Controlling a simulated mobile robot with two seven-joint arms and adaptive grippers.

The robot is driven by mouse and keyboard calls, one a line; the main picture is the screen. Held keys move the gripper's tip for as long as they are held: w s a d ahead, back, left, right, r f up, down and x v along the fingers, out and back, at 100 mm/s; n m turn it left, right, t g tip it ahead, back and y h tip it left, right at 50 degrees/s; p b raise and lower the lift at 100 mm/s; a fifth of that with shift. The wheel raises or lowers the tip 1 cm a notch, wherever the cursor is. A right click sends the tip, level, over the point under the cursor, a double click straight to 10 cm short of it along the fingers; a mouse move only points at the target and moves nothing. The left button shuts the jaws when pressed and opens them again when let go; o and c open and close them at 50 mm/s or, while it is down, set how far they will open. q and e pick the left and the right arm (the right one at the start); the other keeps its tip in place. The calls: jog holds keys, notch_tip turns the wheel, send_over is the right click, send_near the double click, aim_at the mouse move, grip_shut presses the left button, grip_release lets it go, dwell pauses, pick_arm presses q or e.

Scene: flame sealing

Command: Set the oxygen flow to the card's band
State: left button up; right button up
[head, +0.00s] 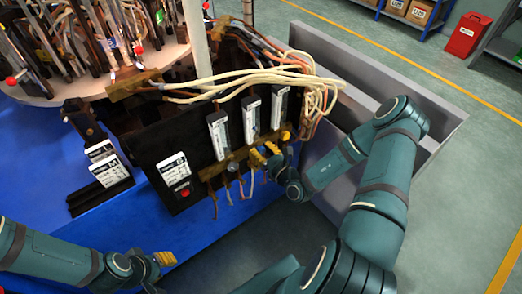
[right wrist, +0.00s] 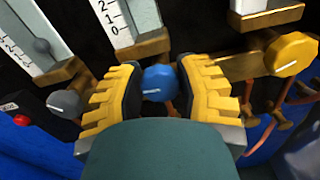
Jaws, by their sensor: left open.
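A black panel (head: 150,150) carries several upright white flow tubes (head: 218,135) with scales. Below them sit a grey knob (right wrist: 66,103), a blue knob (right wrist: 159,84) and a yellow knob (right wrist: 291,54). My right gripper (head: 268,153) is at the panel's lower edge; in the right wrist view its yellow fingers (right wrist: 160,92) stand on both sides of the blue knob, close against it. A grey float shows in the left tube; the middle tube's float is not visible. White cards (head: 110,171) stand left of the panel; their text is too small to read. My left gripper (head: 164,259) is open and empty at the lower left.
A white card (head: 173,169) and red button (head: 185,191) are on the panel's left. Cream and brown hoses (head: 260,80) run above the tubes. A round table (head: 100,88) with equipment is at upper left; a grey open-topped bin (head: 375,68) stands to the right.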

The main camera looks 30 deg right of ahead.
grip_shut()
